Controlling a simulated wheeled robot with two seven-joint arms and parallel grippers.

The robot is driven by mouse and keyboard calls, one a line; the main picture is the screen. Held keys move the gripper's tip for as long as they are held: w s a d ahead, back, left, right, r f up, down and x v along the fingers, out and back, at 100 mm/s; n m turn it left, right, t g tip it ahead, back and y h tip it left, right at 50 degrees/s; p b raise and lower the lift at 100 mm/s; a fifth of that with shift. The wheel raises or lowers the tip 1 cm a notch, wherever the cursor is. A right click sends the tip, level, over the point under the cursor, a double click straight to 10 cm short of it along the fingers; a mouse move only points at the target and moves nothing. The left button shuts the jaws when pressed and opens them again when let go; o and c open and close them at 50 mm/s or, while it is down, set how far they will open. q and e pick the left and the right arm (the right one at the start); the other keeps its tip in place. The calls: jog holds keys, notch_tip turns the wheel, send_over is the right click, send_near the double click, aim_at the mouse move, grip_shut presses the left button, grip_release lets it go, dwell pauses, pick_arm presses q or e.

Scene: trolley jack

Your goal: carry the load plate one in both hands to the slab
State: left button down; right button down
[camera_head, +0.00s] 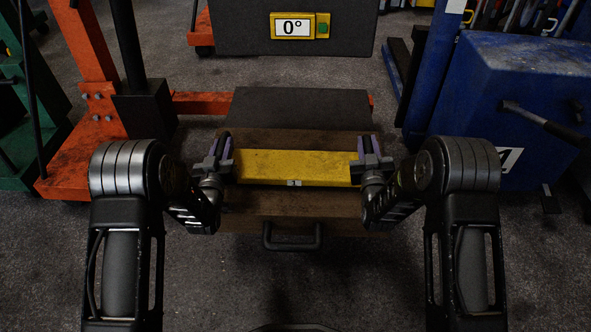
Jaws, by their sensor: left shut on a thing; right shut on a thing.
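The load plate one is a long yellow bar (293,166) with a small "1" label on its front edge. It lies level, crosswise in front of me, over a brown board (290,205). I cannot tell whether it rests on the board or hangs just above it. My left gripper (222,158) is shut on the plate's left end. My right gripper (370,158) is shut on its right end. A flat dark grey slab (300,105) lies just beyond the brown board.
A dark handle (292,238) sticks out from the brown board's near side. A dark upright panel with a "0°" display (298,26) stands behind. An orange frame (75,160) is at the left, a blue machine (505,110) at the right. Grey floor is clear in front.

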pick_arm(q)
jog(key=shift+f, duration=0.45)
pick_arm(e)
jog(key=shift+f, duration=0.5)
pick_arm(q)
jog(key=c, duration=1.6)
grip_release()
jog(key=shift+f, duration=0.25)
pick_arm(e)
jog(key=c, duration=1.6)
grip_release()
jog(key=shift+f, duration=0.2)
pick_arm(q)
jog(key=o, duration=0.4)
pick_arm(e)
jog(key=o, duration=0.4)
pick_arm(q)
notch_tip(320, 180, up, 10)
jog(key=shift+r, duration=0.1)
pick_arm(e)
jog(key=shift+s, duration=0.1)
